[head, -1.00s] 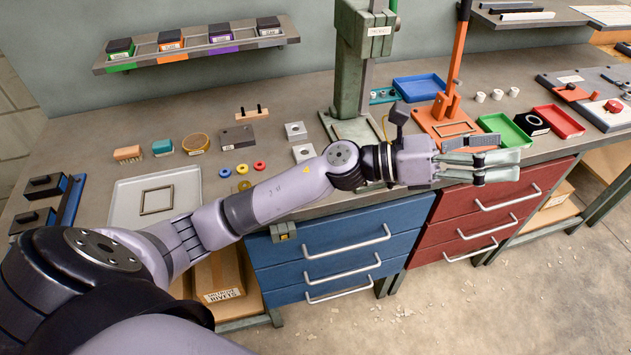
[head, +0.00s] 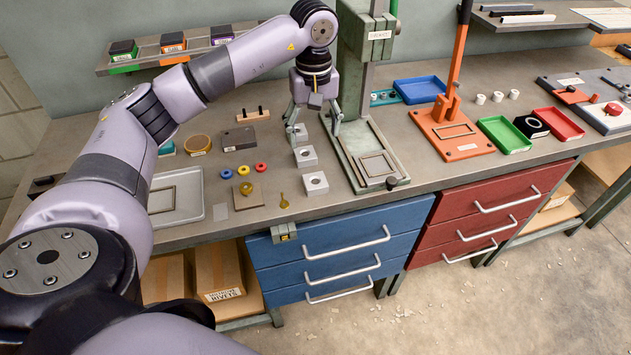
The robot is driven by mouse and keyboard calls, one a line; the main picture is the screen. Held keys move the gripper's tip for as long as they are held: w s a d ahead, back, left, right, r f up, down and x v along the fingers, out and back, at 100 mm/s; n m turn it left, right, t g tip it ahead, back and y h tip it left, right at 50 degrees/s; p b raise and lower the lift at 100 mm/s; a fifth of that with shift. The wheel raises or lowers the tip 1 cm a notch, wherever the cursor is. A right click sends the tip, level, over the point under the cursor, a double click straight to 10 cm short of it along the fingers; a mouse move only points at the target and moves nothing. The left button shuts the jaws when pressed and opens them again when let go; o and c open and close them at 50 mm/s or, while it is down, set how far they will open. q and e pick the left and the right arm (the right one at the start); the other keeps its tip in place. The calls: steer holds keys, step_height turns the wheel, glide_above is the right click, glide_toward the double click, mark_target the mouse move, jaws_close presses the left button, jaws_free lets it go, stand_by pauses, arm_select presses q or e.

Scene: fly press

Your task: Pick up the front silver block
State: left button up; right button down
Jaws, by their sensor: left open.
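Several silver blocks, each with a round hole, stand in a row on the bench, left of the green press. The front silver block (head: 315,184) is nearest the bench's front edge and fully in view. The middle silver block (head: 305,157) is just behind it. The back silver block (head: 300,136) is partly hidden by a finger of my left gripper (head: 313,131). My left gripper points down, fingers spread and empty, over the back of the row. The front block is apart from it. My right gripper is not in view.
The green press (head: 357,110) stands close to the right of the blocks. A brass key-like piece (head: 284,201) and a brown plate (head: 248,196) with a brass ring lie left of the front block. A dark block (head: 238,138) lies further back.

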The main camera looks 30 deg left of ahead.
arm_select(q)
steer(key=p, duration=0.2)
glide_above(315, 181)
steer(key=f, duration=0.9)
steer(key=shift+w+a, duration=0.15)
steer(key=shift+a, duration=0.05)
steer(key=shift+d+f+p, duration=0.1)
steer(key=shift+f+p, duration=0.35)
steer(key=shift+p, duration=0.25)
steer(key=f, duration=0.1)
steer(key=f+p, duration=0.1)
steer(key=f, duration=0.1)
steer(key=shift+s+d+f+p, duration=0.2)
steer(key=shift+s+f+p, duration=0.1)
steer(key=shift+p, duration=0.1)
steer(key=shift+w+f, duration=0.1)
steer(key=shift+f, duration=0.35)
steer(key=shift+c, duration=0.2)
steer(key=c, duration=1.3)
